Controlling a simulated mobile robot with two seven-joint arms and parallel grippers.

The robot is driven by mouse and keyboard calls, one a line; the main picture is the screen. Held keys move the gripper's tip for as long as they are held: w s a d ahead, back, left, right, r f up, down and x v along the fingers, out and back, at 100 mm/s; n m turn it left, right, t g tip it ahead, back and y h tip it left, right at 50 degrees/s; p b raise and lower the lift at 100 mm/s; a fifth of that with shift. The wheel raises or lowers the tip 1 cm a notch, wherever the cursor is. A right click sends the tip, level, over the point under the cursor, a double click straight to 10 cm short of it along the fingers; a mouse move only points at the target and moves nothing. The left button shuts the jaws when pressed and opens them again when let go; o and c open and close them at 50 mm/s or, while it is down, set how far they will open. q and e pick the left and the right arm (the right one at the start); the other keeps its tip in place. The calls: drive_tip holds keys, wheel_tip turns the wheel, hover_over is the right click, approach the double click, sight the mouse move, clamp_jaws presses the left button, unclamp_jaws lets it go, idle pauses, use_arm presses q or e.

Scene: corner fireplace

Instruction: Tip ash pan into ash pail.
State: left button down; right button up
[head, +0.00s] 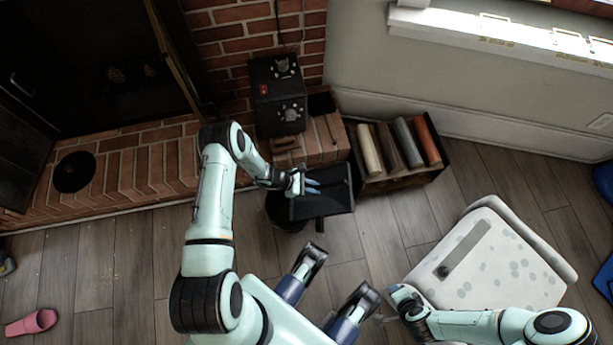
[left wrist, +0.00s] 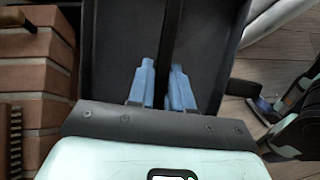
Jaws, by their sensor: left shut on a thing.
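The black ash pan (head: 336,192) is in front of the brick hearth, in the middle of the head view. My left gripper (head: 312,186) is shut on the ash pan. In the left wrist view its two blue fingers (left wrist: 167,88) close on a thin dark part, with dark surfaces of the pan (left wrist: 205,50) on both sides. The dark round ash pail (head: 288,222) is partly hidden under the pan's left side. The pan's contents and tilt are hard to tell. My right gripper (head: 388,316) is low at the right, far from the pan; its fingers are unclear.
A crate (head: 432,172) of coloured rolls stands right of the pan. The brick hearth (head: 150,160) runs along the left, with a black box (head: 277,92) on it. A spotted pale cushioned piece (head: 510,262) lies at the right. A pink slipper (head: 32,322) lies at lower left.

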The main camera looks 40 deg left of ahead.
sight(322, 186)
use_arm(q)
drive_tip(key=shift+w+d+f+g+y, duration=0.35)
drive_tip(key=shift+d+f+g+y, duration=0.15)
drive_tip(key=shift+f+y, duration=0.1)
drive_tip(key=shift+w+d+f+g+y, duration=0.35)
drive_tip(key=shift+d+f+g+y, duration=0.15)
drive_tip(key=shift+y, duration=0.1)
drive_tip(key=shift+w+d+f+g+y+b, duration=0.1)
drive_tip(key=shift+w+f+g+y+b, duration=0.05)
drive_tip(key=shift+f+g+y+b, duration=0.15)
drive_tip(key=shift+w+d+f+g+y+b, duration=0.1)
drive_tip(key=shift+f+g+y+b, duration=0.1)
drive_tip(key=shift+f+y, duration=0.15)
drive_tip(key=shift+w+d+f+g+y+b, duration=0.15)
drive_tip(key=shift+f+g+y+b, duration=0.15)
drive_tip(key=shift+f+b, duration=0.15)
drive_tip(key=shift+r, duration=0.1)
wheel_tip(322, 186, up, 4)
drive_tip(key=shift+f+p, duration=0.25)
drive_tip(key=shift+p, duration=0.65)
drive_tip(key=shift+r, duration=0.35)
drive_tip(key=shift+r+p, duration=0.55)
drive_tip(key=shift+r, duration=0.1)
use_arm(e)
drive_tip(key=shift+s+a+r+g, duration=0.2)
drive_tip(key=shift+s+a+r, duration=0.15)
drive_tip(key=shift+s, duration=0.3)
drive_tip(key=shift+s+a+r+g, duration=0.2)
drive_tip(key=shift+s+a+r, duration=0.15)
drive_tip(key=shift+s, duration=0.3)
